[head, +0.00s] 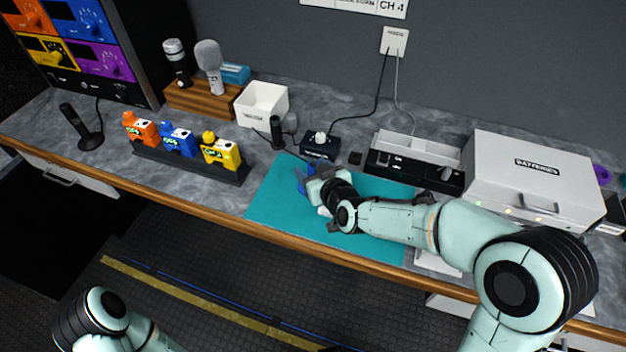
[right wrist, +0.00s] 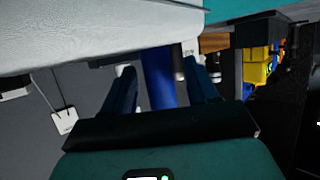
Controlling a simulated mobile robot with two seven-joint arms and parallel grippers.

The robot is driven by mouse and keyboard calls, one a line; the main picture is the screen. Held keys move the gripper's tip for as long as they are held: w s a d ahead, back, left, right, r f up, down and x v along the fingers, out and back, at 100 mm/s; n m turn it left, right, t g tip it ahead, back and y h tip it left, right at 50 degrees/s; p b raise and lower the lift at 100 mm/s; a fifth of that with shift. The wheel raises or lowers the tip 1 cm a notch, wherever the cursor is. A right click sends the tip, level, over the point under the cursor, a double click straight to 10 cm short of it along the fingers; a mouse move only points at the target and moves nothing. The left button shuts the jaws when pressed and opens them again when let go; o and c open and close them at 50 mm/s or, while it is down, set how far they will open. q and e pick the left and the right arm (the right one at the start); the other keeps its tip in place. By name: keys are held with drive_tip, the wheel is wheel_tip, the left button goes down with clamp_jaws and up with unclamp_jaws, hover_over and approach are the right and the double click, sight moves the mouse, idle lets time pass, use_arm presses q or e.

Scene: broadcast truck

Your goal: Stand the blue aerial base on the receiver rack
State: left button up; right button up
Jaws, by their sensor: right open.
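A blue object, apparently the blue aerial base (head: 301,183), is on or just above the teal mat, mostly hidden by my right gripper (head: 312,186). In the right wrist view a blue upright part (right wrist: 158,80) shows between the two spread fingers of my right gripper (right wrist: 163,85), with a gap visible on its right side. The fingers are open around it; contact is not clear. A rack with orange, blue, yellow and purple panels (head: 83,30), likely the receiver rack, stands at the back left. My left gripper is out of view; only part of my left arm shows.
The teal mat (head: 270,210) lies at the counter's front edge. Left of it stands a dark holder (head: 190,164) with orange, blue and yellow packs. A white bin (head: 262,102), microphones on a wooden block (head: 200,98) and a batteries case (head: 535,178) also occupy the counter.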

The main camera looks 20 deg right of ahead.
clamp_jaws()
drive_tip(key=shift+r, duration=0.1)
drive_tip(key=shift+r, duration=0.1)
